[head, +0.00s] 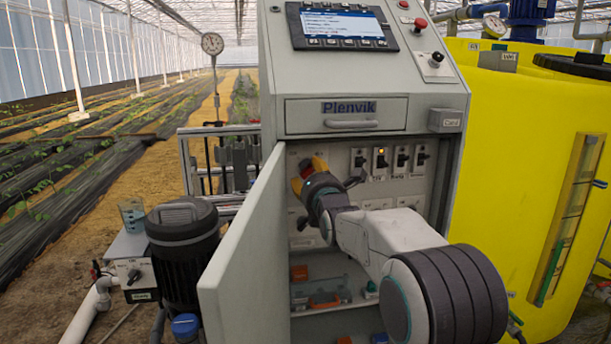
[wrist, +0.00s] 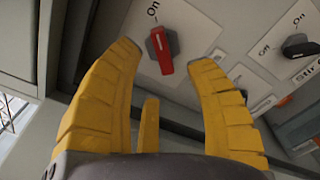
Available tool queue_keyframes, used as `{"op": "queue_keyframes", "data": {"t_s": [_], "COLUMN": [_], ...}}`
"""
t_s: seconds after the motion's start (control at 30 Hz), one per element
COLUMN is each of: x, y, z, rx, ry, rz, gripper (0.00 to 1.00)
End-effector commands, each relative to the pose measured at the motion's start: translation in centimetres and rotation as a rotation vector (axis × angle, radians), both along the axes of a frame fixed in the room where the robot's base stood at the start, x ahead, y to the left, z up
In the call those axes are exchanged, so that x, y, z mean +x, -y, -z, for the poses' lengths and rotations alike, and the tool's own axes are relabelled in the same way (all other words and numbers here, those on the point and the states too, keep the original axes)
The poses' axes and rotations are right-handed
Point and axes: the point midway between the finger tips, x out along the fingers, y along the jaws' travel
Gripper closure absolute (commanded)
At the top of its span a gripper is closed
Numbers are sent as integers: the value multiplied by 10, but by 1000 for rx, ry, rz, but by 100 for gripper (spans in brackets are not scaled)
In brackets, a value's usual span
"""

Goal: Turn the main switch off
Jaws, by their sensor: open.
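The main switch has a red bar handle (wrist: 162,52) on a dark base, set on a light plate in the wrist view. An "On" mark stands just above it, and the bar lies roughly in line with that mark. In the head view a bit of its red (head: 307,171) shows between my fingers. My gripper (head: 307,174) is inside the open cabinet at the upper left of its panel. Its yellow fingers are spread, one on each side of the red handle in the wrist view. An "Off" mark for this switch is not visible.
Several smaller black switches (head: 380,158) sit to the right on the same panel. One dark knob (wrist: 299,47) shows in the wrist view. The open cabinet door (head: 243,240) stands close to the left of my arm. A drawer (head: 345,114) is above.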

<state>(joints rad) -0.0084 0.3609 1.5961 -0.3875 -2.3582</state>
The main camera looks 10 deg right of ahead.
Motion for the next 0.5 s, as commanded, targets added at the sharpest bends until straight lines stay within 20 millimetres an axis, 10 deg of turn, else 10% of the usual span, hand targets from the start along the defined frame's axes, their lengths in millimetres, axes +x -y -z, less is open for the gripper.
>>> {"op": "queue_keyframes", "data": {"t_s": [0.5], "x": [43], "y": [0], "z": [0], "rx": [2], "ry": [-1], "rz": [1], "gripper": [50]}}
